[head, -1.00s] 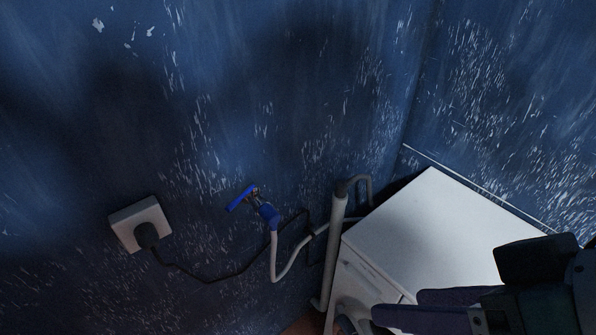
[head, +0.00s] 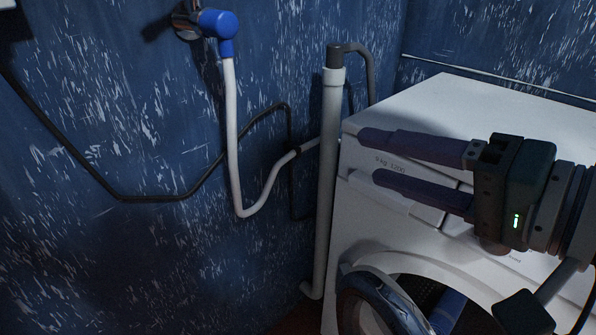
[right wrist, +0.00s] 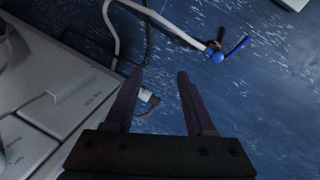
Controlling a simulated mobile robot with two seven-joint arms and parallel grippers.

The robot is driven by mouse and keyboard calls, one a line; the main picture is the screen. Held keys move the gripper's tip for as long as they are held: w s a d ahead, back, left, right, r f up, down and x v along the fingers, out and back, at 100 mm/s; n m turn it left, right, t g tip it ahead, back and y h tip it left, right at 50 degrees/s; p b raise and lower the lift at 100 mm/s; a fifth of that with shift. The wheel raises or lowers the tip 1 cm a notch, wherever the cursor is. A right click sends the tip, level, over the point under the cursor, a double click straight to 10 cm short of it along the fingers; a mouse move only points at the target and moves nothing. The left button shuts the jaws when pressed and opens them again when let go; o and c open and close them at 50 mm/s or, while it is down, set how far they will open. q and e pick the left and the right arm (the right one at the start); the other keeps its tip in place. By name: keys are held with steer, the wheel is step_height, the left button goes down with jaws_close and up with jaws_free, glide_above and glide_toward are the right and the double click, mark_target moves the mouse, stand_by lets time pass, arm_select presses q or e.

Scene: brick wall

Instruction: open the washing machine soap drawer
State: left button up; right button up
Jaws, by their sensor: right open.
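The white washing machine (head: 450,105) stands in the corner at right in the head view. Its soap drawer (head: 392,161), marked with small print, is at the upper left of the front. The drawer also shows at left in the right wrist view (right wrist: 84,95). I cannot tell whether it sits fully flush. My right gripper (head: 370,157) is open and empty, its two dark fingers pointing left across the drawer's front and partly hiding it. In the wrist view the fingers (right wrist: 158,82) are apart, with the drawer to their left. My left gripper is not in view.
A grey standpipe (head: 330,190) rises close to the machine's left side. A white hose (head: 232,130) hangs from a blue-handled tap (head: 217,24), and a black cable (head: 150,198) runs along the wall. The machine's round door (head: 378,305) is below the gripper.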

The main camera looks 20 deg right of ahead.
mark_target(379, 200)
steer(key=w+d+f+m+t+h+b, duration=0.1)
steer(key=d+f+m+t+h+b, duration=0.1)
steer(key=d+f+m+b, duration=0.45)
steer(key=w+d+f+m+t+h+b, duration=0.1)
steer(key=d+f+h+b, duration=0.2)
steer(key=f+b, duration=0.7)
steer(key=shift+m, duration=0.25)
steer(key=w+p, duration=0.1)
steer(key=w, duration=0.7)
steer(key=shift+w+d, duration=0.1)
steer(key=shift+w, duration=0.85)
steer(key=shift+f, duration=0.1)
steer(key=c, duration=0.8)
jaws_close()
steer(key=shift+f, duration=0.1)
